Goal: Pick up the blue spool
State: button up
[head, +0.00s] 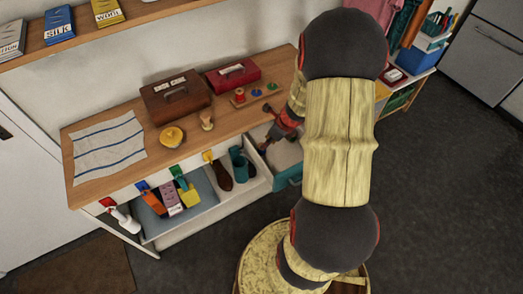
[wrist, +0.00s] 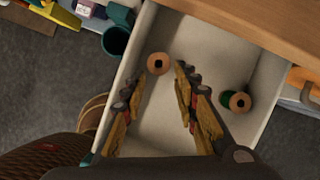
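My gripper (wrist: 162,76) is open and empty, pointing down into an open white drawer (wrist: 216,55). In the wrist view a spool (wrist: 158,62) shows its round wooden top with a dark hole, just past and between my fingertips. Its thread colour is hidden from above. A second spool (wrist: 238,101), with green thread at its side, is tilted or lying in the drawer to the right of my fingers. No blue thread can be made out in the drawer. In the head view my arm partly covers the gripper (head: 279,134) and drawer.
The wooden counter (head: 120,180) overhangs the drawer. On it are a brown box (head: 175,97), a red box (head: 233,74), a yellow round item (head: 172,136), a wooden-and-red item (head: 207,120) and small coloured pieces. A teal cup (wrist: 116,41) stands left of the drawer.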

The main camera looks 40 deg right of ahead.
jog(key=b+x, duration=0.3)
jog(key=x, duration=0.3)
jog(key=shift+w+a+f, duration=0.15)
jog(key=shift+w+f, duration=0.05)
jog(key=shift+w, duration=0.15)
jog(key=shift+r, duration=0.1)
jog(key=shift+c, duration=1)
jog(key=c, duration=0.4)
